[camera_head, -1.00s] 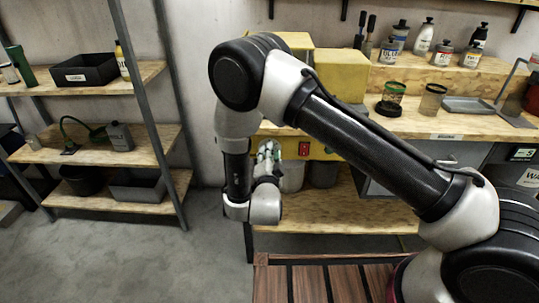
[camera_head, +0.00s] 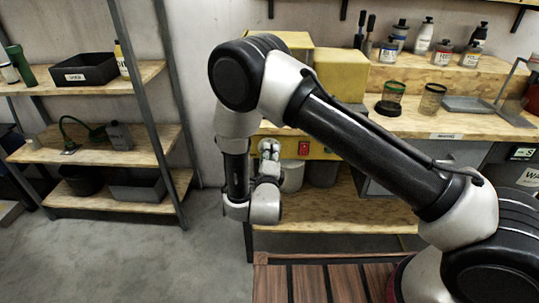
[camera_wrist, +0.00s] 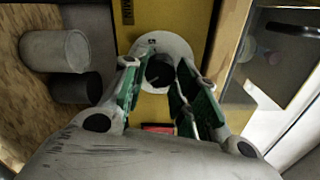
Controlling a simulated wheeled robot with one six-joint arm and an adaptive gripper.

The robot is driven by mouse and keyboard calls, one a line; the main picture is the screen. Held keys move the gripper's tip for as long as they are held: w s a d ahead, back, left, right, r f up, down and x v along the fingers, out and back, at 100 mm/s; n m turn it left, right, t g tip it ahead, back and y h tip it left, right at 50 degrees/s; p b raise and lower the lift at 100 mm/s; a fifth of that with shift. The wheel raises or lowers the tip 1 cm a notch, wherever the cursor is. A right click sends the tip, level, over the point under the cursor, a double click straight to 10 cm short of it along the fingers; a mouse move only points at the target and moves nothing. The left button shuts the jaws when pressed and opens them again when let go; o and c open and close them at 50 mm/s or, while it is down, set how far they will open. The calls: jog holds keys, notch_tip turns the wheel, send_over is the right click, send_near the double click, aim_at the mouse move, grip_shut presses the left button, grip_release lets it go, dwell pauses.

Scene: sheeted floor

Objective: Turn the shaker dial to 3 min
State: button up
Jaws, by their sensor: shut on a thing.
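The shaker is a yellow machine (camera_head: 341,72) behind my arm, with a yellow front panel (camera_head: 325,151) below the bench top. In the wrist view its dial is a dark round knob (camera_wrist: 160,72) on a white disc (camera_wrist: 152,44). A small dark mark shows on the disc, too small to read, and the pointer's setting cannot be told. My gripper (camera_wrist: 158,82) is shut on the dial, its green-padded fingers at either side of the knob. In the head view my gripper (camera_head: 268,160) is at the panel and hides the dial.
A red switch (camera_head: 303,148) sits on the panel right of the dial. Grey cylindrical containers (camera_wrist: 55,50) stand beneath the panel. Jars, a tray and bottles stand on the bench at right. A shelf rack stands at left, with clear floor before it.

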jog(key=shift+m, duration=0.5)
jog(key=o, duration=1)
jog(key=shift+s, duration=0.1)
jog(key=s, duration=0.7)
jog(key=shift+s, duration=0.2)
jog(key=shift+a, duration=0.1)
